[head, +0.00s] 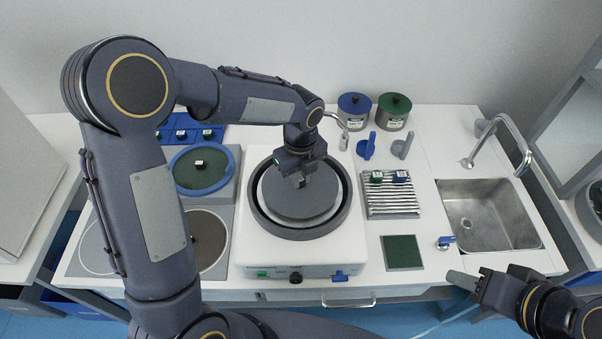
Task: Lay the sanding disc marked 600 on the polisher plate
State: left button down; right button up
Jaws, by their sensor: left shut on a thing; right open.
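The polisher (352,253) is a white box with a round dark bowl rim (257,212) in its top. A dark grey disc (296,206) lies flat over the plate inside the bowl; the paler plate edge (318,220) shows around it. My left gripper (301,181) points down over the disc's middle, shut on its small grip. I cannot tell whether the disc touches the plate, and no 600 mark is readable. My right gripper (466,281) is open and empty at the bench's front right.
Left of the polisher are a green disc (194,180) in a blue ring and a brown disc (208,246). A striped rack (391,209), a green square pad (402,252) and a sink (490,213) are on the right. Two lidded pots (354,112) stand behind.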

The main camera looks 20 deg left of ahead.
pick_arm(q)
jog(key=shift+f+b, duration=0.45)
jog(key=shift+f, duration=0.35)
dwell(0.4)
jog(key=c, duration=1.3)
grip_release()
jog(key=shift+r, duration=0.1)
